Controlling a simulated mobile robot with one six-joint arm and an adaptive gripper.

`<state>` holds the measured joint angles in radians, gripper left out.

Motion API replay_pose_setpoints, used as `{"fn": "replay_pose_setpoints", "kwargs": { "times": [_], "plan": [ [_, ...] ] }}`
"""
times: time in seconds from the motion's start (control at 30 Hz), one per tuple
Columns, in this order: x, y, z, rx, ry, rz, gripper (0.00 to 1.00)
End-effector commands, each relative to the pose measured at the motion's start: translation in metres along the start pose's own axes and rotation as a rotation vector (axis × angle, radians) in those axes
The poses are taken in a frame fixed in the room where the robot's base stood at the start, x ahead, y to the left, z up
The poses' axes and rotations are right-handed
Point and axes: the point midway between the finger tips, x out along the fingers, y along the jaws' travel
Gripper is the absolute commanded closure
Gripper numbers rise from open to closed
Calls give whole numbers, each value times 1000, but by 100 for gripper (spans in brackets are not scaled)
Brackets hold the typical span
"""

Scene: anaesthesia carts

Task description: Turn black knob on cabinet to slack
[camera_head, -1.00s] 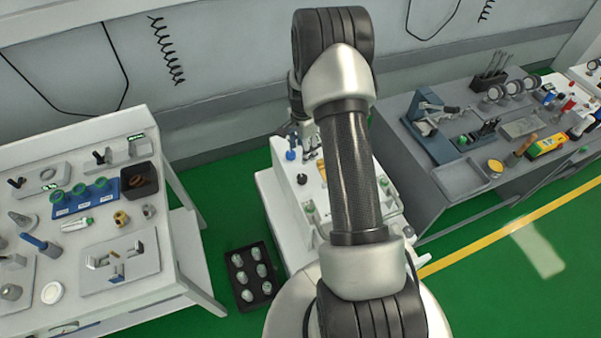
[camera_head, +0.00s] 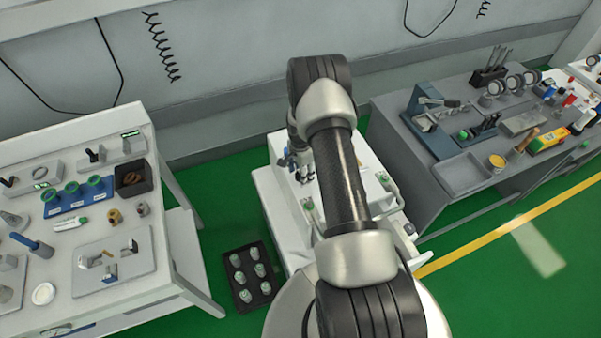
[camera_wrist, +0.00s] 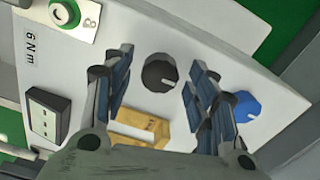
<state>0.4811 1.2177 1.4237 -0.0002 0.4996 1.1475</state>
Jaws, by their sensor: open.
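The black knob (camera_wrist: 161,73) sits on the light cabinet top in the wrist view, round with a pale pointer line toward its lower right. My gripper (camera_wrist: 160,85) is open, with one finger on each side of the knob in the picture. Clear space shows between the knob and both fingers; I cannot tell how far above it they are. The white cabinet (camera_head: 273,200) is in the head view, partly hidden by my arm. The knob is not visible there.
A blue knob (camera_wrist: 245,106) lies just right of the right finger.

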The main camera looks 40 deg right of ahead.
Motion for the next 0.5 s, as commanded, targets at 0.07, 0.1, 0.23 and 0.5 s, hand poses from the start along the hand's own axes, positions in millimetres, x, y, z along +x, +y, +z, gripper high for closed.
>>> {"fn": "replay_pose_setpoints", "kwargs": {
  "times": [0.07, 0.1, 0.23, 0.5],
  "plan": [
    [0, 0, 0, 0, 0, 0, 47],
    [0, 0, 0, 0, 0, 0, 47],
    [0, 0, 0, 0, 0, 0, 52],
    [0, 0, 0, 0, 0, 0, 70]
  ]
}}
